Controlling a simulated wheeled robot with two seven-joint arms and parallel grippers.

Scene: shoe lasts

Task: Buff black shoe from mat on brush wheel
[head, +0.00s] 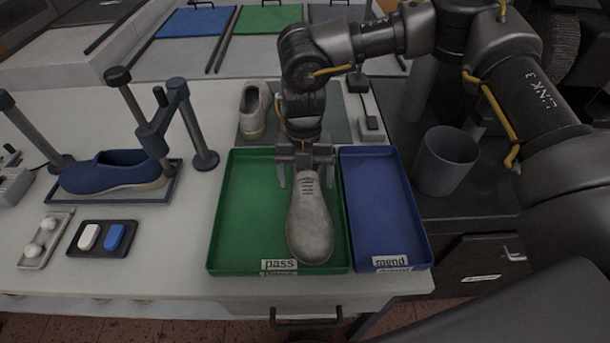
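My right gripper (306,178) points down over the green tray marked "pass" (236,215). Its fingers are spread on either side of the rear of a grey shoe (311,228), with a gap visible at the left finger. The shoe's toe points toward the tray's front edge, and the gripper hides its heel. The shoe appears to lie in the tray. A dark mat (345,128) lies behind the trays, partly hidden by my arm, with a pale shoe (252,112) at its left. A dark, round, ribbed thing (578,48) at the top right may be the brush wheel. No clearly black shoe shows. My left gripper is out of view.
An empty blue tray marked "mend" (380,205) adjoins the green one. A grey cup (447,160) stands to its right. At left, a blue shoe (112,172) sits under a post frame (165,120), behind a small dark tray (101,238). White table between is clear.

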